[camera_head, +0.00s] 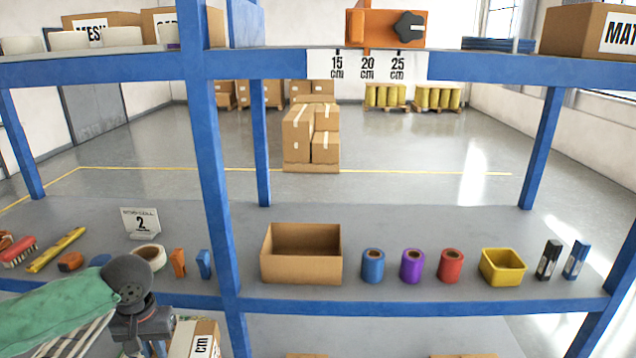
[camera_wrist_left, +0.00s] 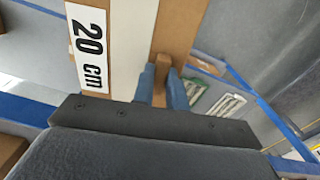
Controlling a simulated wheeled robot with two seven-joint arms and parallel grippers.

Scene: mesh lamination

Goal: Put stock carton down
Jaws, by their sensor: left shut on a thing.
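The stock carton (camera_head: 202,340), brown with a white band and a label ending in "cm", shows at the bottom left of the head view, partly cut off by the frame. In the left wrist view the carton (camera_wrist_left: 178,30) fills the upper middle, with its label reading "20 cm". My left gripper (camera_wrist_left: 162,82) is shut on a narrow brown part of the carton, between its two blue fingers. In the head view the wrist is just left of the carton, in front of the lower shelf; the fingertips are not clear there. My right gripper is not in view.
The blue rack's upright (camera_head: 212,190) stands just beyond the carton. The grey lower shelf (camera_head: 400,225) bears an open cardboard box (camera_head: 300,270), coloured rolls (camera_head: 411,268), a yellow bin (camera_head: 502,270) and small tools. The upper shelf carries a 15, 20, 25 cm sign (camera_head: 367,66).

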